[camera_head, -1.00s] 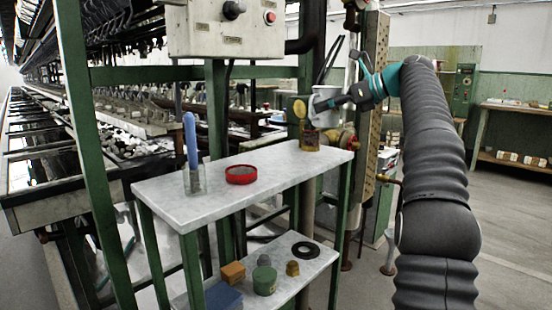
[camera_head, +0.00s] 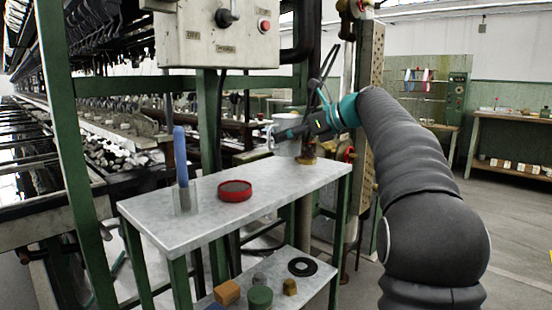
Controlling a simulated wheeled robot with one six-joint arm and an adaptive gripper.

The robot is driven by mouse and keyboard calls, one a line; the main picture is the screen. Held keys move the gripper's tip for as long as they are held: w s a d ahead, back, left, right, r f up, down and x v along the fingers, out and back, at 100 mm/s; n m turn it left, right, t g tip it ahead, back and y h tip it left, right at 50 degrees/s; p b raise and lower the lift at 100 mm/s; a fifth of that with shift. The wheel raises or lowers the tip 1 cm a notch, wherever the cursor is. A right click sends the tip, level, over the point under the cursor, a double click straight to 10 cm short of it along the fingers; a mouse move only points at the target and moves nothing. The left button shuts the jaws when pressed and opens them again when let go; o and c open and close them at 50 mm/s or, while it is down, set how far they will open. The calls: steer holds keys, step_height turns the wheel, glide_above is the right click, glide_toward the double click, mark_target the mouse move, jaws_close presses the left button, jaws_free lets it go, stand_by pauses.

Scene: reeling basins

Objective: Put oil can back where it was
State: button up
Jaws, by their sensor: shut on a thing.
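My gripper (camera_head: 276,137) is shut above the far right part of the grey marble tabletop (camera_head: 272,196), with its jaws pointing left. At the jaws is a pale, whitish can (camera_head: 289,148), which I take to be the oil can; my gripper covers part of it, and I cannot tell whether its base touches the table. A brown tin (camera_head: 307,158) stands on the tabletop just right of and below it, partly hidden by my gripper.
A red round tin (camera_head: 235,191) and a clear holder with a blue rod (camera_head: 181,160) stand on the tabletop. The tabletop between the red tin and the brown tin is clear. A grey control box (camera_head: 220,38) hangs above. A lower shelf holds several small items.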

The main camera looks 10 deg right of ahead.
mark_target(276, 154)
steer(key=a+f, duration=0.2)
steer(key=a, duration=0.1)
steer(key=shift+s+a, duration=0.1)
steer(key=shift+a, duration=0.1)
steer(key=shift+f+b, duration=0.5)
steer(key=shift+f, duration=1.45)
steer(key=shift+f, duration=0.15)
steer(key=o, duration=1.4)
